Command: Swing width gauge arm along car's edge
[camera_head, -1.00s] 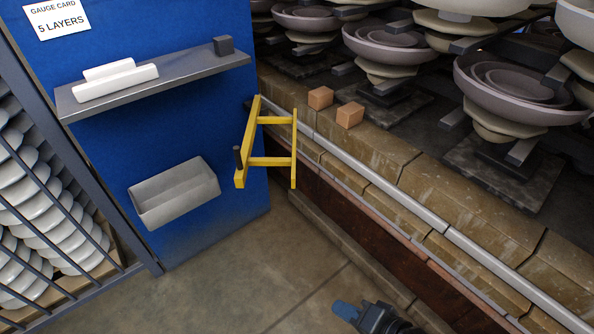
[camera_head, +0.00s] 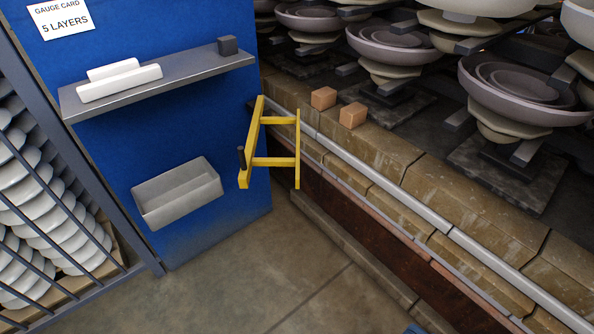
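The car's edge (camera_head: 412,200) is a brick border with a grey rail, running from the gauge down to the lower right. Of my gripper, only a small blue sliver (camera_head: 415,328) shows at the bottom edge, well apart from the gauge; its fingers are cut off by the frame.
Stacked insulators (camera_head: 520,90) stand on the car deck, with two small tan blocks (camera_head: 323,98) near its edge. The blue panel (camera_head: 120,150) carries a shelf (camera_head: 205,67) and a grey bin (camera_head: 178,195). A barred rack stands at left. The floor (camera_head: 270,275) is clear.

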